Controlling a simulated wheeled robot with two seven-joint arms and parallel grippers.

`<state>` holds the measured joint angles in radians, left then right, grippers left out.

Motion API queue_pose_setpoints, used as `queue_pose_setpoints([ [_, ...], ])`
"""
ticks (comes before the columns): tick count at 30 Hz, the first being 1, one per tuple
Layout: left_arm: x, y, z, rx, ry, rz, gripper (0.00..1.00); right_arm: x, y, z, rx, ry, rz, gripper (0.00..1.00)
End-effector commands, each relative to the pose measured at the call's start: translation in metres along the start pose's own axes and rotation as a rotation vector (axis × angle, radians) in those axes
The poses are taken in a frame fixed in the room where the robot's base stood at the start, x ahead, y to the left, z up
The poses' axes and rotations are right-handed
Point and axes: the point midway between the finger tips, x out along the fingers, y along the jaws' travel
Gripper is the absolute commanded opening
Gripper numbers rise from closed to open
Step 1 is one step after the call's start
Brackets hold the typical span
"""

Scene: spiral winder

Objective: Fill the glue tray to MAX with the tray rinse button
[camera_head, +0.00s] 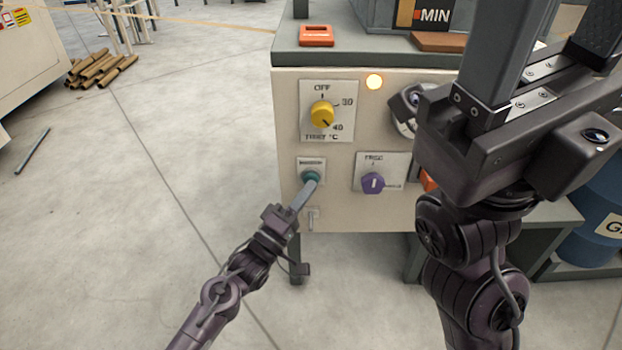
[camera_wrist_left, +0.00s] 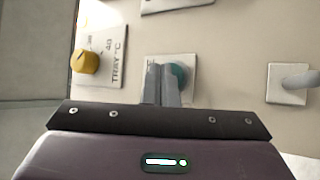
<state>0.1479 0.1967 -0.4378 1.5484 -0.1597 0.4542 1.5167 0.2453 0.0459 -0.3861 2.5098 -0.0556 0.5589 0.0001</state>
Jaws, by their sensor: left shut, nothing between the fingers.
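The teal button (camera_head: 311,176) sits on a small plate at the left of the cream machine front; its label is too small to read. It also shows in the left wrist view (camera_wrist_left: 181,74). My left gripper (camera_head: 313,184) is shut and empty. Its fingertips are at the button and hide part of it; I cannot tell whether they press it. A grey tank (camera_head: 380,14) with a MIN mark stands on top of the machine, cut off by the top edge; no MAX mark or glue level shows. My right gripper (camera_head: 556,35) is open and empty, raised at right.
A yellow knob (camera_head: 322,114) is above the button, a purple knob (camera_head: 373,183) right of it, and a small lever (camera_head: 313,218) below. An orange block (camera_head: 316,36) lies on the machine top. A blue drum (camera_head: 598,225) stands right.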

Motion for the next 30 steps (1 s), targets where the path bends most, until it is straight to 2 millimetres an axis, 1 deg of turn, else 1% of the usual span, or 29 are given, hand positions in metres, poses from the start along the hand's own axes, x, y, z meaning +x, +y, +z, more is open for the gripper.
queue_pose_setpoints([
  [1,-0.001,0.003,0.001,-0.001,0.0,-0.002,0.0,0.005,0.001,0.001,0.0,0.0,0.0,0.59],
  [4,-0.005,0.006,0.004,0.0,0.0,-0.002,0.0,0.01,0.002,0.001,0.0,0.0,0.001,0.59],
  [14,-0.008,0.006,0.006,0.001,-0.001,0.0,0.0,0.01,0.002,0.001,-0.001,0.0,0.001,0.59],
  [17,-0.009,0.008,0.007,0.0,-0.001,0.0,0.0,0.014,0.003,0.002,-0.001,0.0,0.001,0.59],
  [24,-0.024,0.022,0.018,-0.002,-0.001,-0.002,0.0,0.033,0.007,0.004,-0.001,0.0,0.001,0.59],
  [30,-0.037,0.03,0.028,-0.001,-0.001,-0.001,0.0,0.045,0.009,0.006,-0.001,0.0,0.001,0.59],
])
